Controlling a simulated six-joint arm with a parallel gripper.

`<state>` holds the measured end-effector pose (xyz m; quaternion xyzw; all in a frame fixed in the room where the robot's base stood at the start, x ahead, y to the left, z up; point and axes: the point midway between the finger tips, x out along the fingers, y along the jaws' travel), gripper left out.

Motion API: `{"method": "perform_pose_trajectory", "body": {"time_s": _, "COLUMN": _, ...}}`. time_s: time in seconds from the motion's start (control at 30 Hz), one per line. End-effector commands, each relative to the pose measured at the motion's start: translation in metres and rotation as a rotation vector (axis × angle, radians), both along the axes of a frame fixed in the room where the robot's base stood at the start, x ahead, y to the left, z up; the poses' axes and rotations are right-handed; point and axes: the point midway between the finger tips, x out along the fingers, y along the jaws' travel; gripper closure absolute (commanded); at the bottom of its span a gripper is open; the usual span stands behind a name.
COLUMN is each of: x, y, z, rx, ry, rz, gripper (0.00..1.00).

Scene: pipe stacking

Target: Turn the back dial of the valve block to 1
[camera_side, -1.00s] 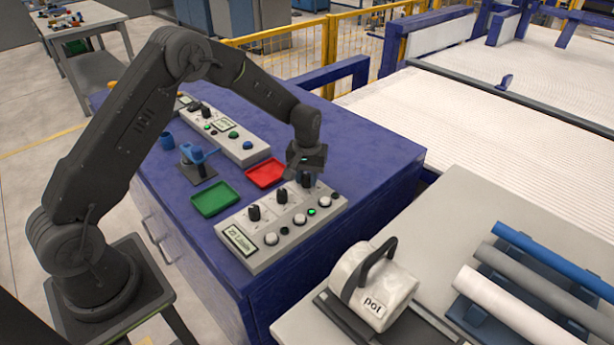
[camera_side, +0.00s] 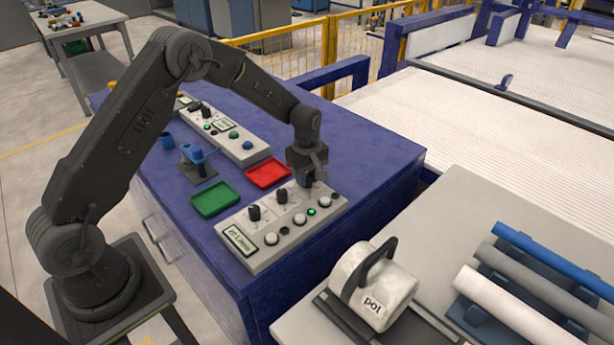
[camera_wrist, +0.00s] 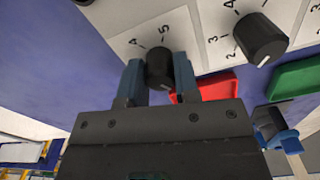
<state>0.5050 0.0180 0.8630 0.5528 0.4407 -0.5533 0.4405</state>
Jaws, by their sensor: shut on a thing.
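The grey valve block (camera_side: 292,244) lies on the blue cabinet, with a row of black dials, a small display and round buttons; one button is lit green. My gripper (camera_side: 309,185) points down at the dial farthest from the display. In the wrist view my gripper (camera_wrist: 158,78) has its blue fingers on both sides of this black dial (camera_wrist: 158,62), shut on it. The numbers 4 and 5 show beside it; its other numbers are hidden or out of view, and I cannot read its pointer. The neighbouring dial (camera_wrist: 259,40) stands free; it is the middle dial (camera_side: 282,196) in the side view.
A red tray (camera_side: 268,172) and a green tray (camera_side: 214,199) lie close behind the block. A second control panel (camera_side: 245,151) and a blue fixture (camera_side: 196,155) stand farther back.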

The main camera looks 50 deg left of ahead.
Motion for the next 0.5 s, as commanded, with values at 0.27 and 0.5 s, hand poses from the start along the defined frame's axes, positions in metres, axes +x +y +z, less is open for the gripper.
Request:
{"method": "perform_pose_trajectory", "body": {"time_s": 0.27, "x": 0.0009, "y": -0.0001, "z": 0.0019, "rx": 0.0, "ry": -0.003, "rz": 0.043, "gripper": 0.94}}
{"method": "perform_pose_trajectory", "body": {"time_s": 0.5, "x": 0.0009, "y": 0.0, "z": 0.0019, "rx": 0.0, "ry": -0.003, "rz": 0.046, "gripper": 0.94}}
